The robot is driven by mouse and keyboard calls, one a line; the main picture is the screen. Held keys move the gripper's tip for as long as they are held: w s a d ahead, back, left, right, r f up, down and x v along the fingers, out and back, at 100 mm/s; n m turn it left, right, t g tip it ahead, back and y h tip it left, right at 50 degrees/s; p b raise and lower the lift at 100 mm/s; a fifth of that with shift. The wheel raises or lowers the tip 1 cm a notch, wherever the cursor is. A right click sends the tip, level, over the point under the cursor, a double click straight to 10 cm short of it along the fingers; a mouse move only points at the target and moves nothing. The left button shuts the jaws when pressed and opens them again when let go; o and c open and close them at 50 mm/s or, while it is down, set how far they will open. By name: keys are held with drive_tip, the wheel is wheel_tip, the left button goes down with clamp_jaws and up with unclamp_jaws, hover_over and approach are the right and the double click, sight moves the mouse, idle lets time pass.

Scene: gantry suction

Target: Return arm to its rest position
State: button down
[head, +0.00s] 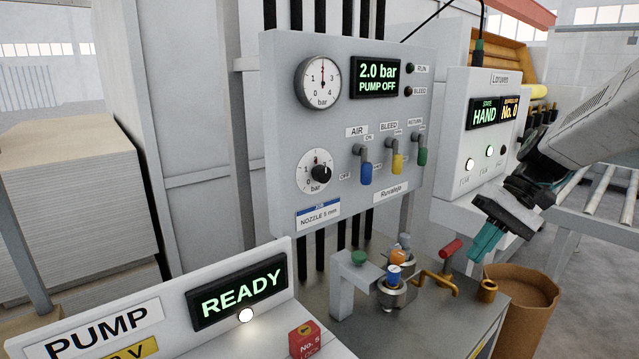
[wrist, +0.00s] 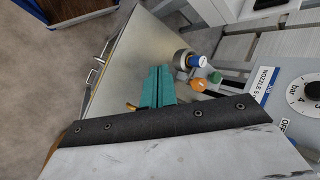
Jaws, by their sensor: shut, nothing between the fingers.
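My gripper (head: 487,243), with teal fingers, is at the right in the head view, pointing down and left. Its fingers are shut with nothing between them. It hangs in front of the Lorsven control box (head: 480,130), above and near the brown bin (head: 520,295) and the right end of the metal bench (head: 425,325). In the wrist view the teal fingers (wrist: 157,88) lie together above the bench top (wrist: 130,60), apart from the fittings. The Lorsven display reads HAND and No. 0.
The valve panel (head: 290,130) reads 2.0 bar, PUMP OFF, with blue, yellow and green levers. The bench carries a blue-capped fitting (head: 394,275), a green knob (head: 359,257) and a red-handled lever (head: 450,247). The pump box (head: 160,320) reads READY. Rollers (head: 600,190) stand at right.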

drive_tip(key=s+a+t+h, duration=0.1)
drive_tip(key=s+h, duration=0.2)
drive_tip(key=s, duration=0.9)
drive_tip(key=s+a+t+h, duration=0.1)
drive_tip(key=s+t+h, duration=0.1)
drive_tip(key=s, duration=1)
drive_tip(key=shift+a+f+n+t+h, duration=0.25)
drive_tip(key=shift+a+n+t+h, duration=0.05)
drive_tip(key=shift+h, duration=0.6)
drive_tip(key=w+d+f+n+t, duration=0.1)
drive_tip(key=w+f+n+t, duration=0.25)
drive_tip(key=w, duration=1.25)
drive_tip(key=w+f+n+t, duration=0.3)
drive_tip(key=w+n, duration=0.2)
drive_tip(key=w, duration=1)
drive_tip(key=w+r+n+t, duration=0.4)
drive_tip(key=w+n+t, duration=0.1)
drive_tip(key=w, duration=0.5)
wheel_tip(320, 180, up, 9)
drive_tip(key=w+a+n+t+y, duration=0.1)
drive_tip(key=w+n+t, duration=0.1)
drive_tip(key=n+t, duration=0.3)
drive_tip(key=shift+w+a+r, duration=0.2)
drive_tip(key=shift+w, duration=0.1)
